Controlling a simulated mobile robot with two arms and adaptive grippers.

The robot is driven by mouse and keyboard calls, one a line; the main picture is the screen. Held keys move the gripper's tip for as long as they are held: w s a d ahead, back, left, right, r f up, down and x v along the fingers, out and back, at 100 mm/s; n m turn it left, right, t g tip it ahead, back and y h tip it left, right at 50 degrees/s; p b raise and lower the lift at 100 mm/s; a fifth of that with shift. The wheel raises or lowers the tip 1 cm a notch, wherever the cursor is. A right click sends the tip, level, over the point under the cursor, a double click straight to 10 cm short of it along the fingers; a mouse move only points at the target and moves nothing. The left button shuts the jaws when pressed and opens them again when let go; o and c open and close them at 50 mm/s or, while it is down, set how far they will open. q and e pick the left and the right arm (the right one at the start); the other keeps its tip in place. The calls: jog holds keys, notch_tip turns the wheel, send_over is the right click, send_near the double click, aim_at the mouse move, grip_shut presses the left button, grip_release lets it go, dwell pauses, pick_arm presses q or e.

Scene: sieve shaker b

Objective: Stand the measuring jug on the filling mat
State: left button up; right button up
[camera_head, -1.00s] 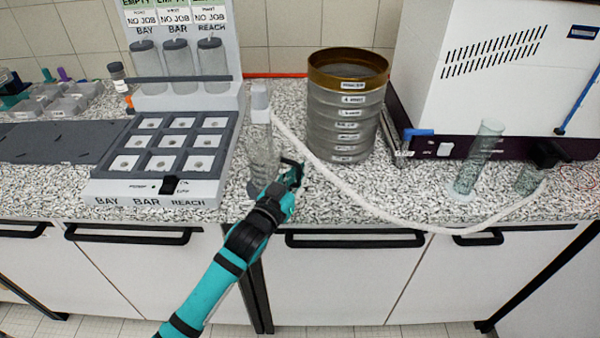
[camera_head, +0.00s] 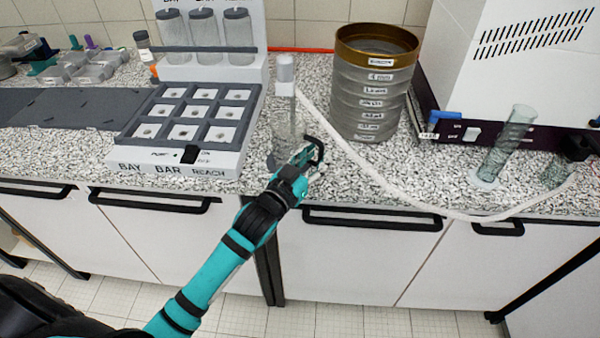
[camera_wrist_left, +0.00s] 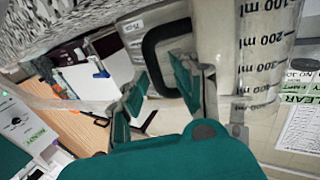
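The measuring jug (camera_head: 288,125) is clear and stands upright near the bench's front edge, right of the grey rack. In the left wrist view its wall (camera_wrist_left: 245,50) shows ml marks, and a black loop handle (camera_wrist_left: 152,60) lies beside it. My left gripper (camera_head: 308,160) is at the handle's side of the jug; in the left wrist view its fingers (camera_wrist_left: 160,78) are apart, with the handle's bar between or just beyond them. Firm contact does not show. A dark grey flat mat (camera_head: 50,108) lies at the far left; no label shows on it. My right gripper is out of view.
The grey rack (camera_head: 230,160) with sample pockets stands between mat and jug. A sieve stack (camera_head: 370,105) stands right of the jug. A white machine (camera_head: 530,50) fills the right.

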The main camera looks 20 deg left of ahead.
pick_arm(q)
jog(key=b+v, duration=0.1)
jog(key=v, duration=0.8)
jog(key=shift+s, duration=0.2)
